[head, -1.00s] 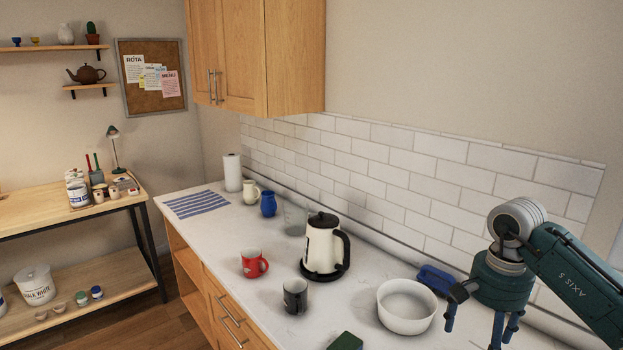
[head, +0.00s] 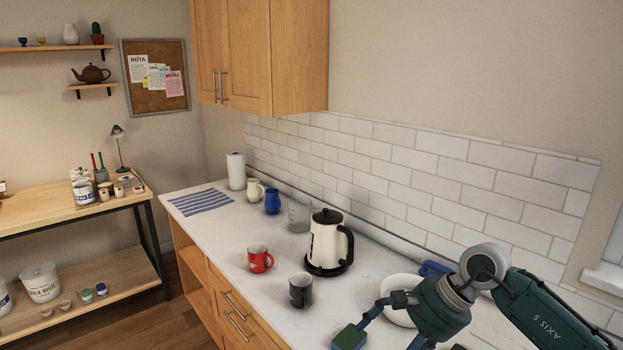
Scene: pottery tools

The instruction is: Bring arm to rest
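My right arm comes in from the right, and its teal gripper (head: 390,332) is over the front part of the counter. Its fingers are spread apart, one pointing left and one down, with nothing seen between them. My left gripper is not in view.
On the counter (head: 216,236) stand a kettle (head: 325,243), a dark mug (head: 300,290), a red mug (head: 260,260), a blue jug (head: 272,202) and a paper roll (head: 236,170). A blue object (head: 434,268) lies behind the bowl. A striped cloth (head: 201,201) lies flat at the far left.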

